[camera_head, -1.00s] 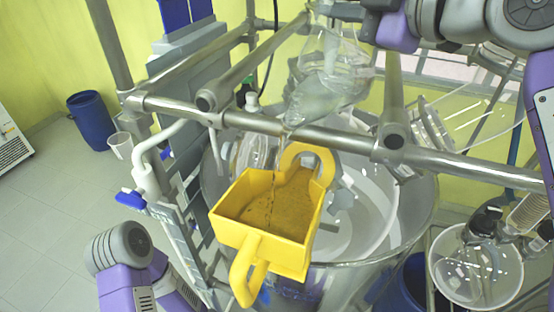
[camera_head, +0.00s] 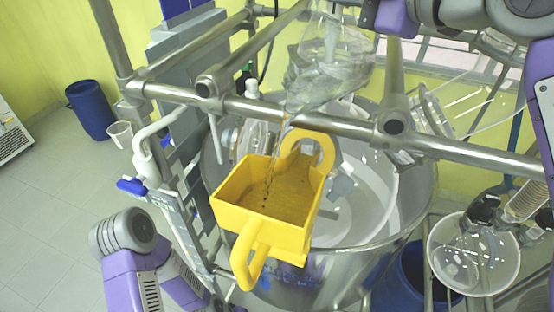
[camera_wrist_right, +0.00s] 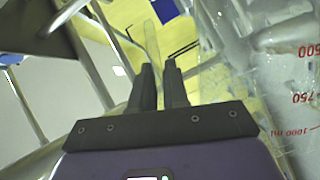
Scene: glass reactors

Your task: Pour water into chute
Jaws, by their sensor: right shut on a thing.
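A clear glass beaker (camera_head: 332,62) is tilted above the yellow chute (camera_head: 236,224), its lip pointing down and left. A stream of water (camera_head: 277,155) runs from the lip into the chute's open box. Liquid and dark specks show over the chute's floor. In the right wrist view the beaker (camera_wrist_right: 288,85), with red volume marks, stands at the right edge. My right gripper (camera_wrist_right: 158,70) has its fingers close together, shut on the beaker; the exact contact is hard to make out. My left arm shows at the lower left, but its gripper is not visible.
A metal rail (camera_head: 270,114) crosses between the beaker and the chute. A large glass reactor (camera_head: 415,215) stands behind and below the chute. A round glass vessel (camera_head: 478,260) is at the right.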

